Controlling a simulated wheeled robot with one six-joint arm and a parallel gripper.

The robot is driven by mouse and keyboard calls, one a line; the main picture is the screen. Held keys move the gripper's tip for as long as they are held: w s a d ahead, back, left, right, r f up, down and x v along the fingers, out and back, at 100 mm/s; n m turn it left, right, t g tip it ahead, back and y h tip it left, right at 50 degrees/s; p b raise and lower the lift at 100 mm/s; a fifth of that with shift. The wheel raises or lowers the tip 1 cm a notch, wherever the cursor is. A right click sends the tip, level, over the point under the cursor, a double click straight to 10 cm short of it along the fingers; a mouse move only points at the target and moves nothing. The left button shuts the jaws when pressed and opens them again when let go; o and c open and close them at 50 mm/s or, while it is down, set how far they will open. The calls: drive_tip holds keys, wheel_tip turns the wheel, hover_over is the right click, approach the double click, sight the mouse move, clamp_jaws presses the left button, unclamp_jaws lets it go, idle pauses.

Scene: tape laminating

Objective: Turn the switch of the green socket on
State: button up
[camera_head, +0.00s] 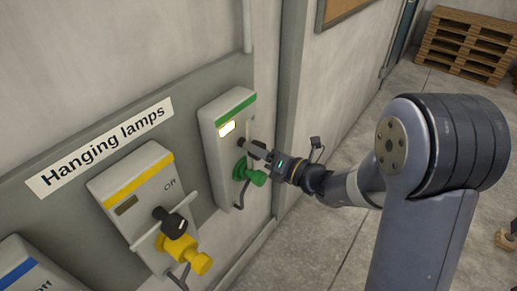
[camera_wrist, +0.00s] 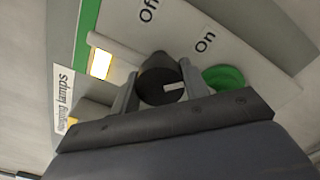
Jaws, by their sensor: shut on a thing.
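The green socket (camera_head: 212,153) is a pale box on the wall with a green stripe on top. Its indicator window (camera_head: 227,128) is lit; it also glows in the wrist view (camera_wrist: 101,63). The round black switch (camera_wrist: 153,82) sits between my fingers, its white mark pointing right in the wrist view. "Off" and "On" labels show on the panel above and to the right of it. My gripper (camera_head: 257,150) is shut on the switch, with a finger on each side, and hides most of it in the head view. A green plug (camera_head: 255,177) sits just below the gripper.
The yellow socket (camera_head: 118,186), with a dark window, a black switch and a yellow plug (camera_head: 181,249), is left of the green one. A blue-striped box (camera_head: 25,268) is at lower left. A pallet stack (camera_head: 466,45) stands far off; the floor at right is mostly clear.

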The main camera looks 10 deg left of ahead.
idle(0.3)
drive_tip(key=o, duration=1.4)
drive_tip(key=b+v, duration=0.2)
drive_tip(key=v, duration=0.8)
drive_tip(key=shift+s+d, duration=0.15)
drive_tip(key=shift+d, duration=0.2)
drive_tip(key=p+x, duration=0.2)
drive_tip(key=x, duration=0.9)
drive_tip(key=shift+d, duration=0.1)
